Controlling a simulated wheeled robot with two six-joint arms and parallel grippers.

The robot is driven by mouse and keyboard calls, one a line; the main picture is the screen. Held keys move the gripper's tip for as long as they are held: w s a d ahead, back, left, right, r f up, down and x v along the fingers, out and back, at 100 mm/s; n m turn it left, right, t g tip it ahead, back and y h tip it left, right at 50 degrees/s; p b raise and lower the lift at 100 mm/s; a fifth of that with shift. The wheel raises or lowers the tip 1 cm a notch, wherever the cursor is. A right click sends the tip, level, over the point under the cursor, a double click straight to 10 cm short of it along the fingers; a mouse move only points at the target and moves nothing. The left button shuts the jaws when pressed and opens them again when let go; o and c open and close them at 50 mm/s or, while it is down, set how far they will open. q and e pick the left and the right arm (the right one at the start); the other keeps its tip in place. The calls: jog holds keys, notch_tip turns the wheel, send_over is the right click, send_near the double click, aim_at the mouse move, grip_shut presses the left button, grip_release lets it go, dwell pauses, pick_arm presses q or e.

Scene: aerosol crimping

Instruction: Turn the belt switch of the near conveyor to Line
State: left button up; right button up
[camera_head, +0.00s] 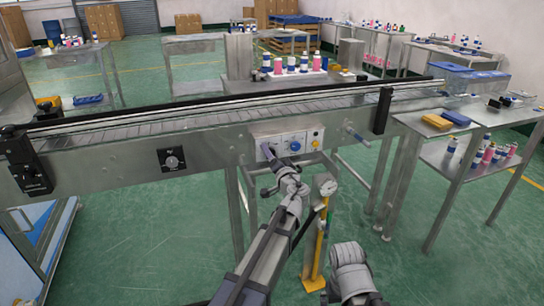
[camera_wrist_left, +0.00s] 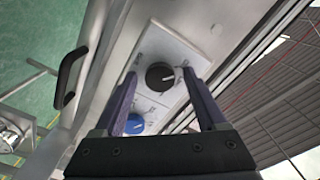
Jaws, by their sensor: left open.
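The near conveyor (camera_head: 120,140) carries a light control panel (camera_head: 304,134) on its side. In the left wrist view a black rotary knob (camera_wrist_left: 160,76) with a white pointer line sits on this panel (camera_wrist_left: 180,48). The pointer slants toward the right of that picture; the labels are too small to read. My left gripper (camera_head: 267,151) is at the panel's left part and hides the black knob in the head view. In the left wrist view its open fingers (camera_wrist_left: 160,84) stand on either side of the knob; contact cannot be told.
A blue knob (camera_head: 295,146) and a yellow button (camera_head: 315,144) sit right of the gripper. Another dial on a black plate (camera_head: 172,160) is farther left. A yellow post with a gauge (camera_head: 326,188) stands below the panel. A side table (camera_head: 425,130) is at right.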

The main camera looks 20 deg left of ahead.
pick_arm(q)
grip_shut()
dwell(0.5)
jog(key=shift+m, duration=4.8)
